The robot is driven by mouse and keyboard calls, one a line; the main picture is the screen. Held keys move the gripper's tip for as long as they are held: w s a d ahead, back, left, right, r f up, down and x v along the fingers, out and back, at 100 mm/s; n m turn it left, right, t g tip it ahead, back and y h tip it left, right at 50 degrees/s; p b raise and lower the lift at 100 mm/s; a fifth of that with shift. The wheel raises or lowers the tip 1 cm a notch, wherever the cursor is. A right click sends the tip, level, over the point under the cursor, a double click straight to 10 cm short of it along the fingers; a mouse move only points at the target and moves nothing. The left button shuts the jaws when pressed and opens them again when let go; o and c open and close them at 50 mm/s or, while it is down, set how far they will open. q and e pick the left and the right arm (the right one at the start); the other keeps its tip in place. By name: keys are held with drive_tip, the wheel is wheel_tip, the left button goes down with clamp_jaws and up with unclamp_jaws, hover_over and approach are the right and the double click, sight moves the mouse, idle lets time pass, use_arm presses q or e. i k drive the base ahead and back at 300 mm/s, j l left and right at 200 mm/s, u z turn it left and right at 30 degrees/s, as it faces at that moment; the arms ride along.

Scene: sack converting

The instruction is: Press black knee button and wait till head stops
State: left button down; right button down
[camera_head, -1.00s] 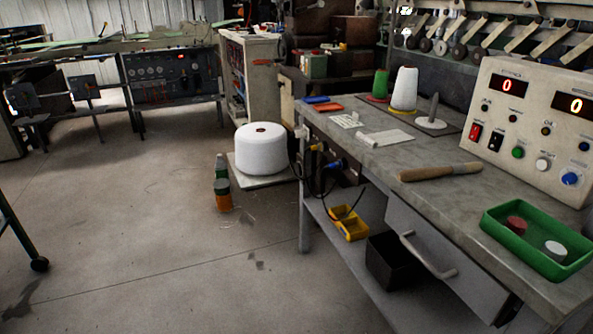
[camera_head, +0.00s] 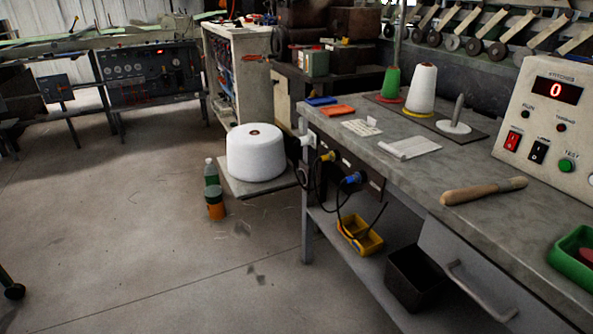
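No black knee button can be made out with certainty. A dark panel (camera_head: 331,157) with a yellow plug (camera_head: 327,156) and a blue plug (camera_head: 352,179) is under the bench's left end. The control box (camera_head: 562,112) on the bench shows a red 0 on its display (camera_head: 557,90). No sewing head can be identified. Neither of my grippers is in view.
The grey workbench (camera_head: 465,165) fills the right, with a wooden-handled tool (camera_head: 483,191), thread cones and a green tray (camera_head: 575,262).

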sight(301, 174)
drive_tip(key=i+j, duration=0.3)
drive_tip(key=i+j+z, duration=0.15)
drive_tip(key=i+j, duration=0.35)
drive_tip(key=j, duration=0.2)
drive_tip(key=i+j+z, duration=0.15)
drive_tip(key=i+j, duration=0.35)
drive_tip(key=j, duration=0.25)
drive_tip(key=i+j+z, duration=0.15)
drive_tip(key=j, duration=0.25)
drive_tip(key=i, duration=0.1)
